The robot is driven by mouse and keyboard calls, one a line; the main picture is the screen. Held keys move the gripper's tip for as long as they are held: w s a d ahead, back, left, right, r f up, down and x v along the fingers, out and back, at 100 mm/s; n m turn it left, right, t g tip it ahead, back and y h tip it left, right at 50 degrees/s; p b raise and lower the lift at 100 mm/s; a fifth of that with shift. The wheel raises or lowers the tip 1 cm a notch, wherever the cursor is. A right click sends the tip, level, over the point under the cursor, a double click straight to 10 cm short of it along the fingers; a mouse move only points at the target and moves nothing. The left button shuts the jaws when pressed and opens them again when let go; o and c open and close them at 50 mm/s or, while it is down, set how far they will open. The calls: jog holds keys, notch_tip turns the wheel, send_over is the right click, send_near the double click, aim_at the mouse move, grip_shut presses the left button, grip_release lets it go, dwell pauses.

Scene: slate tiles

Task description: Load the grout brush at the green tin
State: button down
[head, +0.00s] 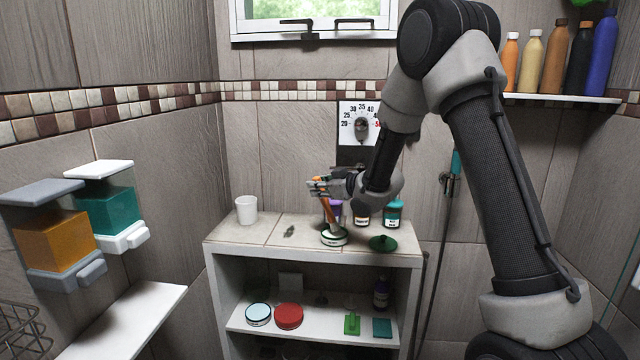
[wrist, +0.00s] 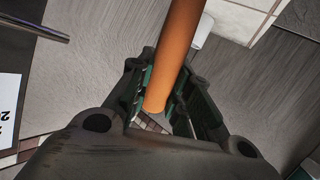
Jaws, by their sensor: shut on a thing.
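My gripper (head: 324,186) is shut on the orange handle of the grout brush (head: 329,210), above the top of the shelf unit. I cannot tell whether the bristles touch the contents. In the wrist view the orange handle (wrist: 178,48) runs between the two fingers (wrist: 165,98); the bristles and tin are out of that view.
A white cup (head: 247,210) stands at the left of the unit top. Several jars, one of them teal (head: 394,214), stand behind the tin. The shelf below holds a light-blue tin (head: 258,314), a red tin (head: 289,316) and small green items. Dispensers (head: 55,240) hang at the left.

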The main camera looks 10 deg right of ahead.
jog(key=shift+f, duration=0.65)
dwell(0.8)
jog(key=shift+r, duration=0.1)
jog(key=shift+r, duration=3.45)
